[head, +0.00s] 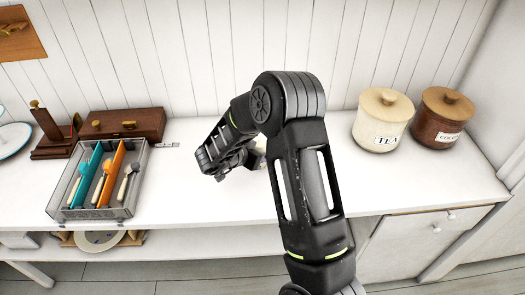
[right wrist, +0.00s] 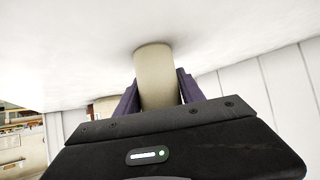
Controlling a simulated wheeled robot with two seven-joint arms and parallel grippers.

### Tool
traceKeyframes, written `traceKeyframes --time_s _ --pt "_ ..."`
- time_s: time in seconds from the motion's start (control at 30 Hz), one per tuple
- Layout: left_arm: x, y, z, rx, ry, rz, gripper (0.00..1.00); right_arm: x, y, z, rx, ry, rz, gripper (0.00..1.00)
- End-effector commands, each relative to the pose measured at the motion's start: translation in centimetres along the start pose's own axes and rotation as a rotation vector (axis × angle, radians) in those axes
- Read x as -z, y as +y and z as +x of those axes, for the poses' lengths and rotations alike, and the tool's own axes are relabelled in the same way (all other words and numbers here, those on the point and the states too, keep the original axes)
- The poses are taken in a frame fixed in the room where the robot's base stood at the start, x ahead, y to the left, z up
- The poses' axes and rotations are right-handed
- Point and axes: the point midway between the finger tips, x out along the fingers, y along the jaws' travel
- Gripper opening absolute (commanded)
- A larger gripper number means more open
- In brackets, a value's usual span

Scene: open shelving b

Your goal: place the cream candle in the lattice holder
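The cream candle (right wrist: 155,75), a pale cylinder, stands in the right wrist view with its far end at the white counter. My right gripper (right wrist: 159,92) has its two purple fingers on either side of it, very close. I cannot tell whether they press on it. In the head view my right gripper (head: 228,167) is low over the middle of the counter, and my arm mostly hides the candle. I cannot make out a lattice holder in either view. My left gripper is not in view.
A grey cutlery tray (head: 133,196) stands left on the counter (head: 190,205), with a brown wooden box (head: 140,123) behind it. A cream TEA jar (head: 382,120) and a brown jar (head: 442,118) stand at the right. The counter before the jars is clear.

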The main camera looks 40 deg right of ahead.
Motion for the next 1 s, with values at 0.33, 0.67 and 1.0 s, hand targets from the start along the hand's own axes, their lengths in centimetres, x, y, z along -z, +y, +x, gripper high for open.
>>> traceKeyframes --time_s 0.33,0.67,1.0 --pt "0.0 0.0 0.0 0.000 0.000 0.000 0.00 0.0 0.0 0.0 0.000 0.000 0.000 0.64" --pt "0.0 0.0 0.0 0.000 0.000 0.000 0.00 0.3 -0.1 -1.3 0.002 0.001 0.002 0.64" --pt "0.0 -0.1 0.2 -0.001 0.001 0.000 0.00 0.3 -0.1 -7.9 0.005 0.000 0.001 0.64"
